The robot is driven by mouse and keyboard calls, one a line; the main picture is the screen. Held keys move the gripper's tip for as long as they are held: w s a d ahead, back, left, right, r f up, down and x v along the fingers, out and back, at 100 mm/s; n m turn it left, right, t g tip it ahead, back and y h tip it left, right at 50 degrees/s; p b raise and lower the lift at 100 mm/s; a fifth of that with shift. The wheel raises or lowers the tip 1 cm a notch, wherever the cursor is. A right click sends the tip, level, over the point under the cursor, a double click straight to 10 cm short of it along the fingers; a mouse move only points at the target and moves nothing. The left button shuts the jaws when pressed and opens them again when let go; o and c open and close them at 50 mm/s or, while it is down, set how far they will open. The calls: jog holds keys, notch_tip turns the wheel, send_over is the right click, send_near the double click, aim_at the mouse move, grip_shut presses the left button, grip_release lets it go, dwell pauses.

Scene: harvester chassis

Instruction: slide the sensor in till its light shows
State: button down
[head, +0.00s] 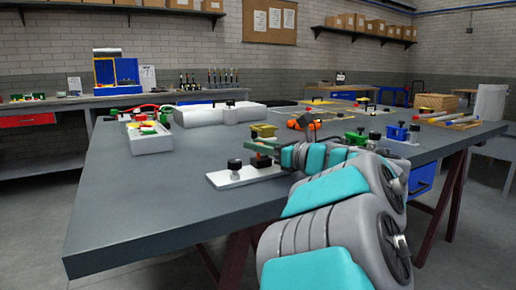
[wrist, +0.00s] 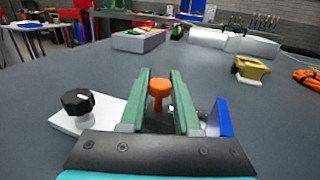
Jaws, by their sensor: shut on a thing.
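My gripper (wrist: 160,92) has its two green fingers around an orange-capped piece (wrist: 158,88) with a dark lower part, which I take to be the sensor. In the head view my gripper (head: 264,149) is low over a white plate (head: 222,180) at the table's near side. The plate (wrist: 66,124) also shows left of the fingers, with a black knob (wrist: 77,102) on it. A blue upright piece (wrist: 221,118) stands just right of the fingers. The sensor's lower end is hidden, so I cannot tell how far in it sits. I see no lit light.
A yellow block (wrist: 250,69) and an orange coiled thing (wrist: 307,78) lie beyond to the right. A grey tray of coloured parts (head: 148,139) and a white housing (head: 220,114) stand further back. The table's left front (head: 130,215) is clear.

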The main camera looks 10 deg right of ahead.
jog(key=shift+d+f+b, duration=0.1)
jog(key=shift+f+b, duration=0.15)
jog(key=shift+b, duration=0.45)
jog(key=shift+r, duration=0.25)
jog(key=c, duration=0.6)
grip_release()
jog(key=shift+b+v, duration=0.3)
jog(key=shift+v, duration=3.55)
